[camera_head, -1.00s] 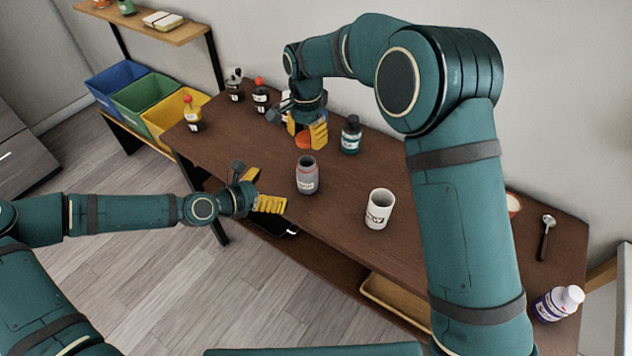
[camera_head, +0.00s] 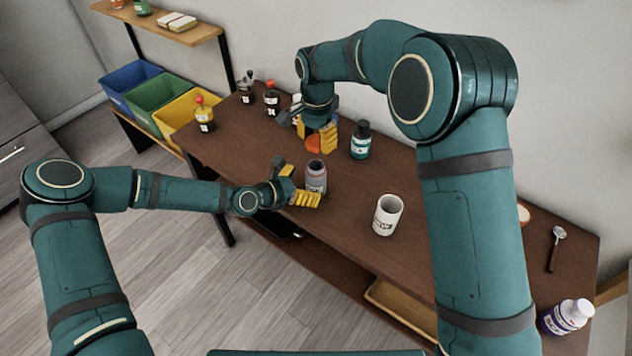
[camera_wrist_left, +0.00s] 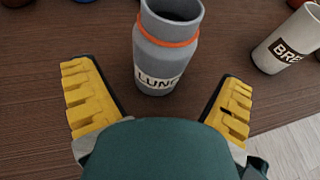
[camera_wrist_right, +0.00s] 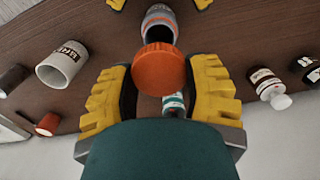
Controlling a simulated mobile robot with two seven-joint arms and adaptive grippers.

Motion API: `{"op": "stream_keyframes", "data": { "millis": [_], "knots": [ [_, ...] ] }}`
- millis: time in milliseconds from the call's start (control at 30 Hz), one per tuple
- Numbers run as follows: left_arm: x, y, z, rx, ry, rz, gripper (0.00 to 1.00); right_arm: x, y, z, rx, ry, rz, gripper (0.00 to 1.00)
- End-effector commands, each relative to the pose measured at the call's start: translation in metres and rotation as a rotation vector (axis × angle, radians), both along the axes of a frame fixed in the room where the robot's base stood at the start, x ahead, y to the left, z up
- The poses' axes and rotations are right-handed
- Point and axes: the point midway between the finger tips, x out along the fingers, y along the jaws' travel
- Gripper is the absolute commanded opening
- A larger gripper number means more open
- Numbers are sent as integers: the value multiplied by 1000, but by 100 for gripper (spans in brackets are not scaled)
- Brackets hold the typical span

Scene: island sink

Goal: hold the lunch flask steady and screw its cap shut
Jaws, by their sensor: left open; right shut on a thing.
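The lunch flask (camera_head: 315,178) is a grey bottle with an orange ring and a "LUNC" label. It stands upright and uncapped on the brown table; it also shows in the left wrist view (camera_wrist_left: 166,52). My left gripper (camera_head: 304,186) is open, its yellow fingers close to the flask's near side; in the left wrist view the flask is just beyond the fingertips (camera_wrist_left: 155,85). My right gripper (camera_head: 322,138) is shut on the orange cap (camera_head: 313,145) behind the flask, apart from it. In the right wrist view the cap (camera_wrist_right: 159,69) sits between the fingers, the flask's mouth beyond it.
A white mug (camera_head: 387,215) stands right of the flask. A dark green bottle (camera_head: 361,141) is close to the right gripper. Several sauce bottles (camera_head: 205,114) stand at the left end. A spoon (camera_head: 555,248) and a white-capped bottle (camera_head: 567,317) are at the right.

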Motion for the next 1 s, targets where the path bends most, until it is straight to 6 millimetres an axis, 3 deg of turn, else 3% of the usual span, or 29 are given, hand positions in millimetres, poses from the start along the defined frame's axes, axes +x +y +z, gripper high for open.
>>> {"op": "stream_keyframes", "data": {
  "millis": [233, 667, 900, 1000],
  "knots": [
    [16, -22, -11, 1, -1, 0, 96, 0, 0, 0, 0, 0, 0, 38],
    [20, -26, -14, 0, 0, 0, 96, 0, 0, 0, 0, 0, 0, 38],
    [20, -26, -14, 0, 0, 0, 15, 0, 0, 0, 0, 0, 0, 38],
    [20, -26, -13, 0, 0, 0, 15, 0, 0, 0, 0, 0, 0, 38]
  ]
}}
